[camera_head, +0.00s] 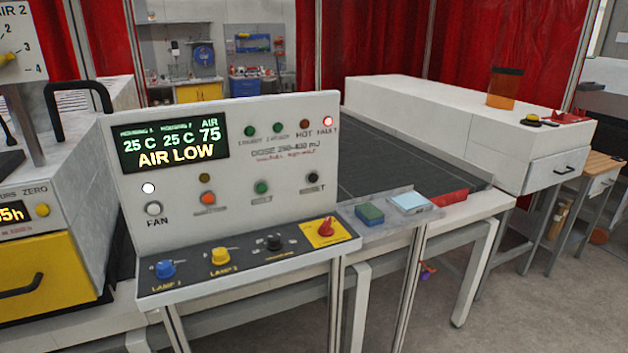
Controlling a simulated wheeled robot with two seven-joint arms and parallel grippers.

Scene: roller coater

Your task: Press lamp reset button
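A white control panel (245,215) stands upright in the middle left. Its lower row has a grey button (154,208) marked FAN, an orange button (207,198), a green button (262,187) and a black button (313,178). The labels under the last three are too small to read surely. On the left machine, a yellow button (42,210) sits beside a small display (13,214) reading "5h", under partly cut-off text ending "URS ZERO". I cannot tell from labels which button is the lamp reset. Neither gripper is in view.
The panel screen (173,146) reads AIR LOW, and the red FAULT light (328,121) is lit. Blue LAMP 1 (165,269) and yellow LAMP 2 (220,256) knobs, a black knob (273,242) and a red knob (326,227) line the sloped ledge. A dark conveyor (375,165) lies behind.

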